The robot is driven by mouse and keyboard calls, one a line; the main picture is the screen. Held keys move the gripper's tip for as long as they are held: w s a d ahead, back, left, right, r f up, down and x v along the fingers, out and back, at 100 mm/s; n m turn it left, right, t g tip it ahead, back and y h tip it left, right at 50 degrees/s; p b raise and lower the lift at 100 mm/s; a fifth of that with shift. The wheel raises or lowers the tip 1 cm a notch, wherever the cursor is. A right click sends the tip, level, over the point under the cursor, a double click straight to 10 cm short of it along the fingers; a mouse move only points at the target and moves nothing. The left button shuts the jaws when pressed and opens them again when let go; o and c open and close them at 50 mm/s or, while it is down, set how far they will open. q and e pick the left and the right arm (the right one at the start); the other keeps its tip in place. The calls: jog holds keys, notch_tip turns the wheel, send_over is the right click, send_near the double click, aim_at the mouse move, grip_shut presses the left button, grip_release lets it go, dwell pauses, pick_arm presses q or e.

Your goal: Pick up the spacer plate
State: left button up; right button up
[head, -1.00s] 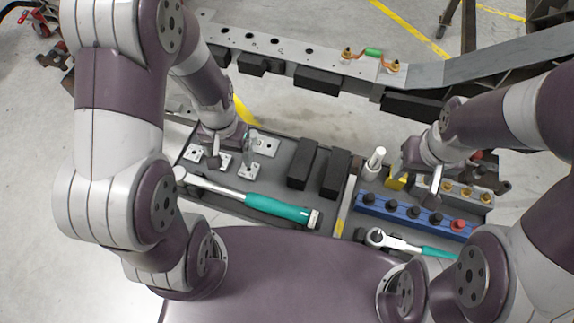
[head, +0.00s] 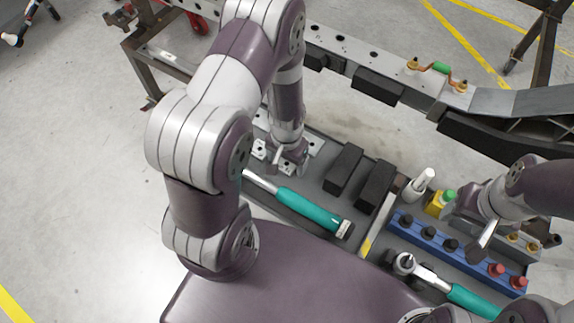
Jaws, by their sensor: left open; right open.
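Small silver spacer plates with holes lie at the left end of the dark tray (head: 318,205). One plate (head: 259,150) shows left of my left gripper, and part of another (head: 316,146) shows to its right. My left gripper (head: 288,166) is open and points down among the plates. Its hand and wrist hide part of that area, and I cannot tell whether a plate lies between its fingers. My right gripper (head: 482,240) is open over the right part of the tray, close to the blue rail (head: 437,237).
A teal-handled ratchet (head: 305,208) lies in front of the plates. Two black blocks (head: 343,168) stand right of them. A white cylinder (head: 420,184), a yellow block (head: 436,205) and another teal-handled wrench (head: 440,280) are on the right. A metal beam (head: 345,50) runs behind the tray.

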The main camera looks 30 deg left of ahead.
aim_at(290, 165)
pick_arm(q)
jog(key=shift+r, duration=0.15)
jog(key=shift+c, duration=1.2)
grip_shut()
jog(key=shift+r, duration=0.5)
jog(key=r+p, duration=0.1)
jog(key=r, duration=0.1)
jog(key=d+r+p, duration=0.1)
jog(key=r, duration=0.1)
jog(key=shift+d, duration=0.1)
jog(key=d+r, duration=0.2)
jog(key=d, duration=0.1)
jog(key=d+r+p, duration=0.1)
jog(key=d+r, duration=0.1)
jog(key=d, duration=0.2)
jog(key=s+d+r+p, duration=0.1)
jog(key=d+r, duration=0.1)
jog(key=d, duration=0.1)
jog(key=shift+s+d, duration=0.1)
jog(key=shift+d, duration=0.15)
notch_tip(290, 165, up, 4)
jog(key=p, duration=0.4)
jog(key=shift+r+p, duration=0.25)
jog(key=shift+p, duration=0.1)
